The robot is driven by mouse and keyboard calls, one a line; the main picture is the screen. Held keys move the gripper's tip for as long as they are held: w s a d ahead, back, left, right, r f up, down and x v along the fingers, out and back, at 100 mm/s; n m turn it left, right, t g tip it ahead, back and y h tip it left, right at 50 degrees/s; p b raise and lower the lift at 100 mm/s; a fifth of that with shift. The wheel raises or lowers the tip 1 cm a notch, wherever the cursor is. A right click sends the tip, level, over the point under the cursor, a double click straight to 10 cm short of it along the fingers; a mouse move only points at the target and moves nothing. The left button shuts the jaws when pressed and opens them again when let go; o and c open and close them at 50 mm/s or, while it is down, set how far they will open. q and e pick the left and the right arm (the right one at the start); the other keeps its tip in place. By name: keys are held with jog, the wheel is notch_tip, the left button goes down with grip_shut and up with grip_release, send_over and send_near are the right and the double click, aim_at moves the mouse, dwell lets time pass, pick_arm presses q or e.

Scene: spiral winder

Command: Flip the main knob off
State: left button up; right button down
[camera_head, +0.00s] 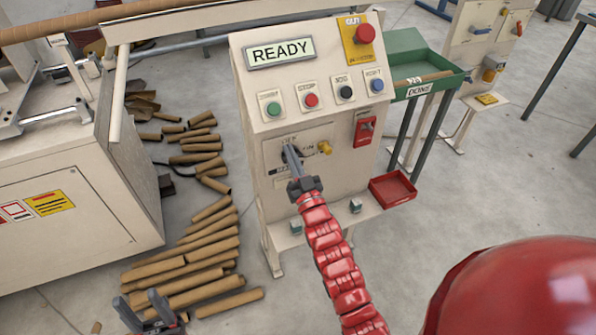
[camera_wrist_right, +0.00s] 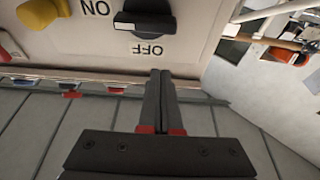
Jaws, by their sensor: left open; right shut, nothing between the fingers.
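The main knob (camera_wrist_right: 145,18) is a dark bar-shaped handle on the cream control panel (camera_head: 345,125). In the right wrist view it lies crosswise, with a pale mark at its end on the ON side. The OFF label (camera_wrist_right: 147,50) and ON label (camera_wrist_right: 95,8) appear upside down there. My right gripper (camera_head: 291,150) is shut and empty in front of the knob, partly hiding it in the head view. Its fingertips (camera_wrist_right: 160,73) are by the OFF label; I cannot tell whether they touch anything. My left gripper (camera_head: 148,298) is open and empty at the bottom left.
A yellow knob (camera_head: 325,147) and a red switch (camera_head: 365,127) sit right of the main knob. Several buttons and a READY display (camera_head: 280,53) are above. A red tray (camera_head: 392,188) stands at the lower right. Several cardboard tubes (camera_head: 190,270) lie on the floor.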

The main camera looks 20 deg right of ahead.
jog(key=shift+w+f, duration=0.2)
jog(key=shift+f, duration=1.75)
